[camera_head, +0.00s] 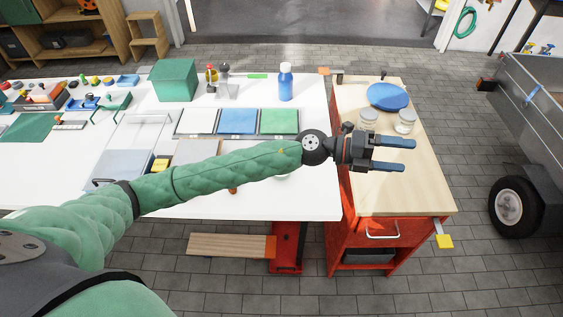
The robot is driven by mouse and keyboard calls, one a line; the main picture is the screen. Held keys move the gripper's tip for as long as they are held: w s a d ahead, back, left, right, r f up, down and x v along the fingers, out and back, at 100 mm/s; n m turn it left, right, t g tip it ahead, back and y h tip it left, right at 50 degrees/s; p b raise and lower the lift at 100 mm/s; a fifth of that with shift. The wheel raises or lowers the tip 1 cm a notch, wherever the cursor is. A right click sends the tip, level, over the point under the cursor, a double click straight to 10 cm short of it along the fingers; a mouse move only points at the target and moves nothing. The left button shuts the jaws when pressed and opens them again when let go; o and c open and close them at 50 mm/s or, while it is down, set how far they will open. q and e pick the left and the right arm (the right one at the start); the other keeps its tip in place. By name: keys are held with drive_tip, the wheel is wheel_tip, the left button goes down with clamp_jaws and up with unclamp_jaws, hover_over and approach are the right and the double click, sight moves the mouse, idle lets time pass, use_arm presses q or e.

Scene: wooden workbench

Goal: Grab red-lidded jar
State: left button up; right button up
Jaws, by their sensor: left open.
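Two small clear jars stand on the wooden top of the red cart, one on the left (368,119) and one on the right (405,121). Their tops look pale or greyish; I cannot make out a red lid on either. My left gripper (408,155) reaches in from the left over the cart top, in front of the jars in the picture. Its two blue-tipped fingers point right and are apart, with nothing between them. The gripper's body overlaps the area just below the left jar. My right gripper is not in view.
The white table (300,205) beside the cart holds a blue bottle (285,82), a green box (174,80) and coloured trays. My left arm hides part of it. The cart's front wooden top (400,195) is clear.

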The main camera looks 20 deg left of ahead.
use_arm(q)
drive_tip(key=w+a+f+m+g+y, duration=0.3)
drive_tip(key=a+f+m+y, duration=0.3)
drive_tip(key=a+f+y, duration=0.4)
drive_tip(key=w+a+y, duration=0.3)
drive_tip(key=a, duration=0.3)
drive_tip(key=w+a+f+t+y, duration=0.1)
drive_tip(key=w+a+y, duration=0.2)
drive_tip(key=a, duration=0.4)
drive_tip(key=w+a+t+y, duration=0.1)
drive_tip(key=w+a+y, duration=0.2)
drive_tip(key=a, duration=0.4)
drive_tip(key=shift+f, duration=0.35)
drive_tip(key=shift+w+a, duration=0.1)
drive_tip(key=shift+a, duration=0.1)
drive_tip(key=shift+f+p, duration=0.3)
drive_tip(key=shift+f, duration=0.4)
drive_tip(key=shift+f+p, duration=0.3)
drive_tip(key=shift+f, duration=0.25)
drive_tip(key=shift+f+p, duration=0.2)
drive_tip(key=shift+p, duration=0.1)
wheel_tip(320, 180, down, 4)
drive_tip(key=p, duration=0.3)
drive_tip(key=shift+w+f, duration=0.1)
drive_tip(key=shift+f, duration=0.3)
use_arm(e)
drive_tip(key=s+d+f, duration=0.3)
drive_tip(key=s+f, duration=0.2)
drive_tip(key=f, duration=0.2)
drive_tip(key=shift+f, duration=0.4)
